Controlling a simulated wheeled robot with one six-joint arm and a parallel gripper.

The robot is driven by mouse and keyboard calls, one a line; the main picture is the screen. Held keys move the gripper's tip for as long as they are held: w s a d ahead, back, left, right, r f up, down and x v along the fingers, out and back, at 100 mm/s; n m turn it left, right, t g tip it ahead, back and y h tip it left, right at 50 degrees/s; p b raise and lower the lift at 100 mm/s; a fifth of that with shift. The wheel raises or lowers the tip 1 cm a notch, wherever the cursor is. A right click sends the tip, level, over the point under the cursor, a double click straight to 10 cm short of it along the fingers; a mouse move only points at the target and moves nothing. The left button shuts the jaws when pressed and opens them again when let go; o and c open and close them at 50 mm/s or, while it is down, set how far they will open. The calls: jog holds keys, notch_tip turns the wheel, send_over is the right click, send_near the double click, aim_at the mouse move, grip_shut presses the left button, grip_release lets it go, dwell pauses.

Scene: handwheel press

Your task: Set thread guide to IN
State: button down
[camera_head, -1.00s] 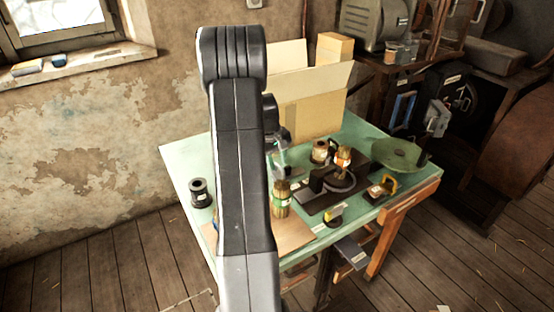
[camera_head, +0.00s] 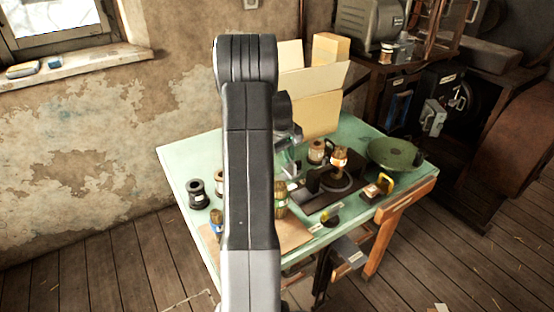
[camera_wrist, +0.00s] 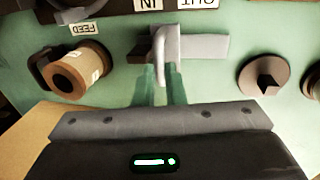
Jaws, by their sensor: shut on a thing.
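The thread guide (camera_wrist: 168,45) is a pale grey upright tab on a short grey bar (camera_wrist: 208,47), at the top middle of the wrist view. An IN label (camera_wrist: 148,4) lies above its left part and an OUT label (camera_wrist: 198,4) above its right. The tab stands nearer IN, while the bar extends right under OUT. My gripper (camera_wrist: 164,72) has its two greenish fingers shut on the lower part of the tab. In the head view my arm hides much of this area, and the thread guide is hard to make out.
A spool (camera_wrist: 78,72) by a FEED label lies left of my fingers, and a dark round knob (camera_wrist: 263,77) stands to the right. On the green table (camera_head: 180,158) are a black spool (camera_head: 198,194), a green disc (camera_head: 395,153) and a cardboard box (camera_head: 318,115).

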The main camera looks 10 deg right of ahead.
aim_at(288, 169)
jog(key=shift+w+d+r, duration=0.1)
jog(key=shift+w+d, duration=0.15)
jog(key=shift+d, duration=0.3)
jog(key=shift+w+d, duration=0.25)
jog(key=shift+d, duration=0.3)
jog(key=c, duration=1.5)
grip_release()
jog(key=shift+d, duration=0.15)
notch_tip(288, 169, up, 14)
jog(key=s+a+b, duration=0.1)
jog(key=a, duration=0.1)
jog(key=shift+a+f+b, duration=0.25)
jog(key=shift+a+b, duration=0.05)
jog(key=shift+f, duration=0.1)
